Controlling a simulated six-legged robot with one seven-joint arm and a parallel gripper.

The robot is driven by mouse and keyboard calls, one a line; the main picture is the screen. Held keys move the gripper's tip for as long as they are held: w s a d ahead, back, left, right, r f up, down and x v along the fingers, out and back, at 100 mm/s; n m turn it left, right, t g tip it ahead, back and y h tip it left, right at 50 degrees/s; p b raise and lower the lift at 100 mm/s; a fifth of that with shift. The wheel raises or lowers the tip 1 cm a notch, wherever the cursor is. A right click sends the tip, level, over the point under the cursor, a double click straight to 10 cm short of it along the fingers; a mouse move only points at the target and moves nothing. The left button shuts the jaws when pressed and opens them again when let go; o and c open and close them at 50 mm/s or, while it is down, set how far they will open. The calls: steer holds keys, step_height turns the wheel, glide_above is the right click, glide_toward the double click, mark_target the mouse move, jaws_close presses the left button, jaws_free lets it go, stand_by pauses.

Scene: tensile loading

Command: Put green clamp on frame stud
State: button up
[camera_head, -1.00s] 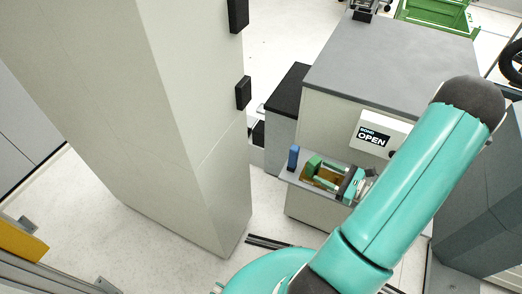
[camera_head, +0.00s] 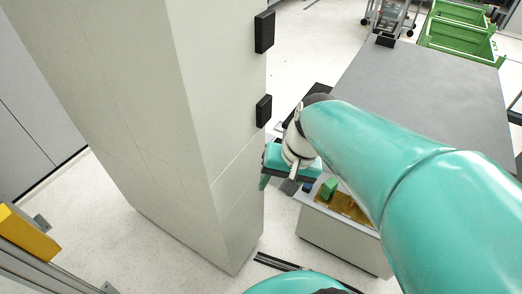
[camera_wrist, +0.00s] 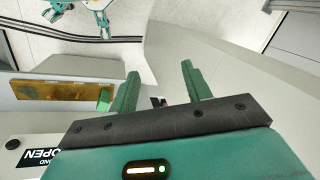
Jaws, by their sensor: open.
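A green clamp (camera_head: 329,187) sits on the left end of a grey tray beside an amber panel in the head view. In the wrist view, a green piece (camera_wrist: 103,101) that looks like it shows just left of the left finger. My gripper (camera_wrist: 159,82) is open with nothing held between its fingers. In the head view its teal body (camera_head: 291,160) hangs left of the clamp, near the tray's left end; the fingers are mostly hidden. I cannot make out the frame stud in either view.
A tall beige column (camera_head: 165,110) stands close on the left. A grey-topped cabinet (camera_head: 430,95) lies behind my arm. The amber panel (camera_head: 345,206) lies in the tray, partly behind my arm. White floor is free in front.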

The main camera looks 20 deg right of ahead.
step_height(320, 180, up, 7)
steer(key=s+a+n+t+h, duration=0.1)
steer(key=a+n+t+h, duration=0.1)
steer(key=n+t, duration=0.2)
steer(key=shift+s+a+r+n+h, duration=0.2)
steer(key=shift+a+n+h, duration=0.1)
steer(key=shift+n+h, duration=0.15)
